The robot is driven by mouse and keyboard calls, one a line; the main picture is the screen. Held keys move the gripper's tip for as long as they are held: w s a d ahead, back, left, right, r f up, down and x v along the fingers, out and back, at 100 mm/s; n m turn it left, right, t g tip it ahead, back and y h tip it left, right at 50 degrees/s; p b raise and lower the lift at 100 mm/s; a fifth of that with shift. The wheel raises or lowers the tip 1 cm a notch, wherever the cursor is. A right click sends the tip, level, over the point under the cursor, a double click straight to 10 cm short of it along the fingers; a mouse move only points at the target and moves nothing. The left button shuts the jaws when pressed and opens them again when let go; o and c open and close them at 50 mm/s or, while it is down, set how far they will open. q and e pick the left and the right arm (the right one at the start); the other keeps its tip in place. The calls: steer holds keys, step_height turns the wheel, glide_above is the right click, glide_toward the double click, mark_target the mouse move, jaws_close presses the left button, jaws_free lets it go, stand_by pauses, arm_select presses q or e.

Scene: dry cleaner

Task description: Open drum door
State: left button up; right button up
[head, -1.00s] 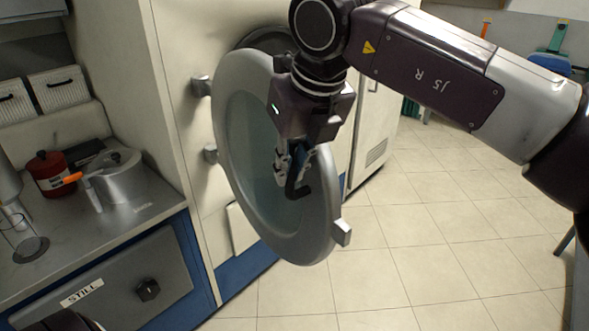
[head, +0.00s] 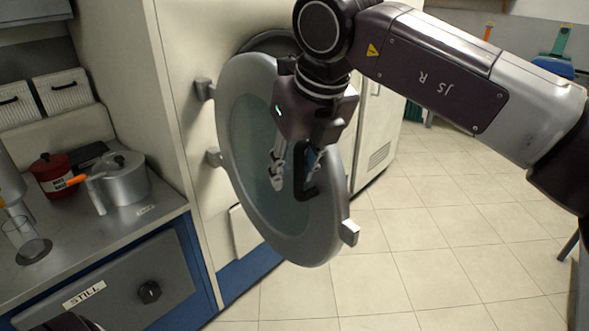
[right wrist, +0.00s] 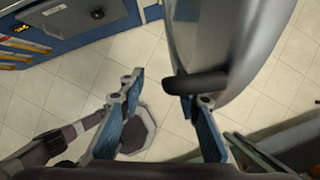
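The drum door (head: 235,150) is a round grey ring with a glass middle. It stands swung out from the pale machine, hinged at its left. A dark round opening rim (head: 270,42) shows behind its top. A black handle (head: 308,186) is on the door; it also shows in the right wrist view (right wrist: 205,82). My right gripper (head: 290,185) is in front of the glass with its fingers spread. In the right wrist view (right wrist: 158,88) the fingers are apart, the right one close to the handle; contact cannot be told. My left gripper's fingers are not visible.
A metal counter (head: 110,235) at the left holds a red pot (head: 55,178), a silver pot (head: 122,182) and a glass (head: 25,240). A grey latch block (head: 349,232) juts from the door's rim. The tiled floor (head: 420,260) at the right is clear.

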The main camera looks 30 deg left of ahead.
steer(key=v, duration=1.2)
steer(key=shift+a+f, duration=0.1)
